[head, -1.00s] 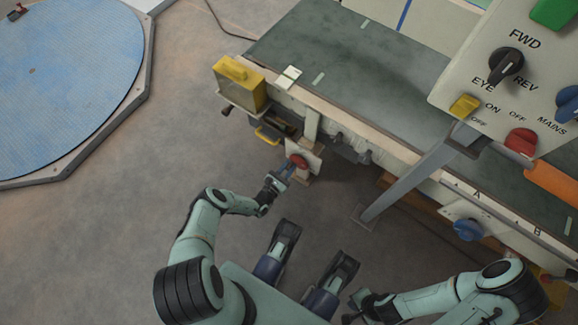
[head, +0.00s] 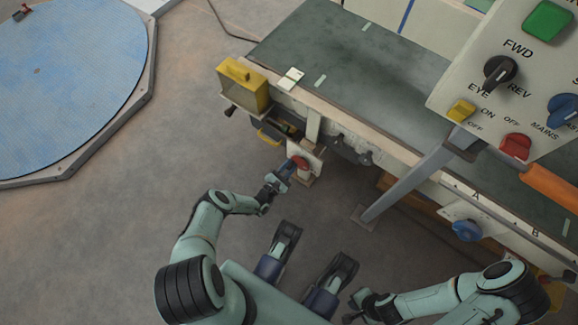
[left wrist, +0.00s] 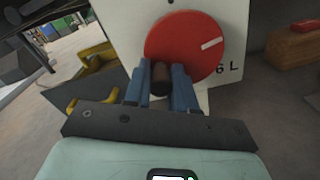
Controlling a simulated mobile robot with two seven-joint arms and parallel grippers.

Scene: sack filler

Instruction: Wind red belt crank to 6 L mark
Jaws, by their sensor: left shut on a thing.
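The red belt crank (left wrist: 190,42) is a round red disc on a white plate (left wrist: 236,50) in the left wrist view. A white line on the disc lies at its right side, pointing right and slightly up. The "6 L" marking (left wrist: 229,68) is on the plate at the disc's lower right, below the line. My left gripper (left wrist: 161,80) is shut on the crank's dark knob (left wrist: 160,76) at the disc's lower left. In the head view the red crank (head: 300,162) is beyond my left gripper (head: 280,176). My right gripper (head: 357,305) is at the bottom, its fingers unclear.
The conveyor's green belt (head: 370,85) runs above the crank. A yellow box (head: 243,82) is mounted at its left end. A grey post (head: 415,180) and a control panel (head: 510,80) stand to the right. A blue turntable (head: 70,80) is at far left; floor between is clear.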

